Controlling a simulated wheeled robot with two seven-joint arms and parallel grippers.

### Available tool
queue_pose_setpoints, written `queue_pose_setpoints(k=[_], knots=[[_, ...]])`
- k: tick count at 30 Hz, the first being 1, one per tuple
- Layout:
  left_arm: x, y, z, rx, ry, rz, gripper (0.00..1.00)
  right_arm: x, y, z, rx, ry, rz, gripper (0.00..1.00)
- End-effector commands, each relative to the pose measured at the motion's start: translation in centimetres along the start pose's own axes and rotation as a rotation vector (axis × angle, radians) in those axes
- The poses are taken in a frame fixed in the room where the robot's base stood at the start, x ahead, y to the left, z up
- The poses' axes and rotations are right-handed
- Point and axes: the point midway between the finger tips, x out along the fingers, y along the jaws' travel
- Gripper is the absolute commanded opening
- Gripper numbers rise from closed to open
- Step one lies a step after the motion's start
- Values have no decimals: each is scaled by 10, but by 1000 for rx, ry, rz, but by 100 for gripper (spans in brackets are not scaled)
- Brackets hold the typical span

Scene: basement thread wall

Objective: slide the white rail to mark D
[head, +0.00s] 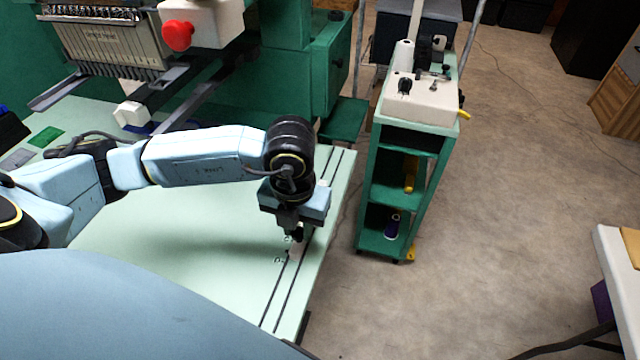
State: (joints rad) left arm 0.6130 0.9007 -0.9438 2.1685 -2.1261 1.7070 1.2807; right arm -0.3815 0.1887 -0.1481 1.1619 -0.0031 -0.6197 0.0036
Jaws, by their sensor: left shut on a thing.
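My left gripper (298,238) points down at the pale green table top (180,240), near its right edge. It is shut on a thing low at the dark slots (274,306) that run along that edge. The fingers and wrist hide most of this thing, which fits the white rail; its outline cannot be made out. Small marks with letters (279,259) are printed on the table just left of the slots, close to the fingertips. The letters are too small to read surely, so I cannot tell which is D. My right gripper is not in view.
A green embroidery machine (300,60) with a red knob (178,36) stands behind the table. A green cart (368,190) with a white top tray (425,108) stands to the right, across a floor gap. A white table (612,255) is at the far right.

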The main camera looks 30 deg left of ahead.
Motion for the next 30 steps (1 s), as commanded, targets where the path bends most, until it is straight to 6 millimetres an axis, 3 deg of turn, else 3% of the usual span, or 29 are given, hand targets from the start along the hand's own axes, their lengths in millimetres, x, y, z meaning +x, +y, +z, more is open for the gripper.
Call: queue_pose_setpoints(k=[18, 28, 29, 30], knots=[[1, 0, -19, 2, 4, 1, 3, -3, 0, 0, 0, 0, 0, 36], [1, 0, -20, 1, 3, 1, 3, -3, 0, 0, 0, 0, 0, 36], [1, 0, -20, 1, 3, 1, 28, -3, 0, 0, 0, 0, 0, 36], [0, 0, -20, 1, 3, 1, 33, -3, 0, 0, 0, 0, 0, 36]])
